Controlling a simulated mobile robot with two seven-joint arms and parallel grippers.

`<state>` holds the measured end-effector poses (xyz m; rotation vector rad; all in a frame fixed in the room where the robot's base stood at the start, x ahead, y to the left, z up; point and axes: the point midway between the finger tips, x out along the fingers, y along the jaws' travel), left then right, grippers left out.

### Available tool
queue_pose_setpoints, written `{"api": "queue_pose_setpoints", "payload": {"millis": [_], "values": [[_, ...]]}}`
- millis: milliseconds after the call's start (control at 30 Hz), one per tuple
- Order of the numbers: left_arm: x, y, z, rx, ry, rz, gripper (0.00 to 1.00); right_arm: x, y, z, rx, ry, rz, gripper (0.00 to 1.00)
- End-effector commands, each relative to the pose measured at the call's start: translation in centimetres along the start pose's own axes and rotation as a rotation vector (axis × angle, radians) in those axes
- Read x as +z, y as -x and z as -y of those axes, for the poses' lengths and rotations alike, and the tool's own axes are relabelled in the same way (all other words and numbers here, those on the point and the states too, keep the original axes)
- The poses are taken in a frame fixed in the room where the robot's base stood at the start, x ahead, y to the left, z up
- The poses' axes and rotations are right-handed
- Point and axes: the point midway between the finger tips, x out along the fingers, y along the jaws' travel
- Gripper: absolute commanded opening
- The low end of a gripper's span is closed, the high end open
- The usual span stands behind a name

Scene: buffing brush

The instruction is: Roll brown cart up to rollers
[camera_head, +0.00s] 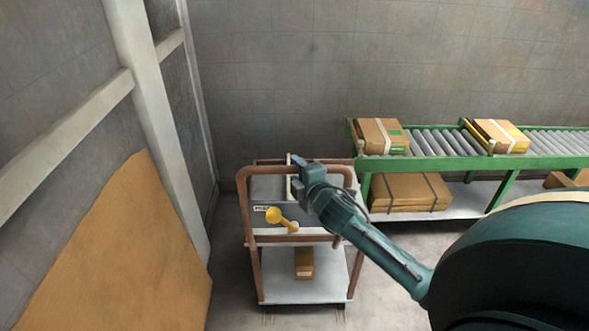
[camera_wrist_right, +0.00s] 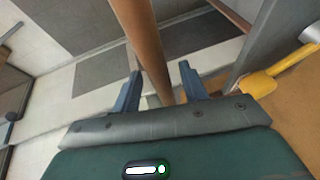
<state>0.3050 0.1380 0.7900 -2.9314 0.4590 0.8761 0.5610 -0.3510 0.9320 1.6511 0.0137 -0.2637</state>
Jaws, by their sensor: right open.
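The brown cart (camera_head: 256,266) stands on the floor at the centre of the head view, with a brown tube frame and grey shelves. The green-framed rollers (camera_head: 435,142) run along the wall to its right, with a gap between them and the cart. My right gripper (camera_head: 297,172) is open at the top of the cart's frame. In the right wrist view, a brown tube (camera_wrist_right: 148,50) of the cart passes between the spread fingers of that gripper (camera_wrist_right: 160,88); contact cannot be told. My left gripper is not in view.
A yellow tool (camera_head: 277,216) shows at the cart's upper part, and a small box (camera_head: 304,263) sits on its lower shelf. Cartons (camera_head: 382,137) (camera_head: 497,136) stand on the rollers, and a strapped carton (camera_head: 410,192) lies below. A large brown panel (camera_head: 115,260) leans at left.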

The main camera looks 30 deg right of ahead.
Motion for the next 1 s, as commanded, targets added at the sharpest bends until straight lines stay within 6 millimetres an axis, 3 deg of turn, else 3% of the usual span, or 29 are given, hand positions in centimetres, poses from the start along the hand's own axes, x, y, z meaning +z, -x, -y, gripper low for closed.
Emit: {"api": "queue_pose_setpoints", "payload": {"millis": [200, 467, 1000], "values": [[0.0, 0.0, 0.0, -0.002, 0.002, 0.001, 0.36, -0.1, -1.5, 0.0, -0.001, 0.0, -0.001, 0.43], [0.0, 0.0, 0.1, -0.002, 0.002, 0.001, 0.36, 0.0, -1.6, 0.1, -0.001, 0.0, -0.001, 0.43], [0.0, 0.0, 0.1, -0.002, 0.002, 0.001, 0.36, 0.0, -1.6, 0.1, -0.001, -0.001, -0.001, 0.0]]}}
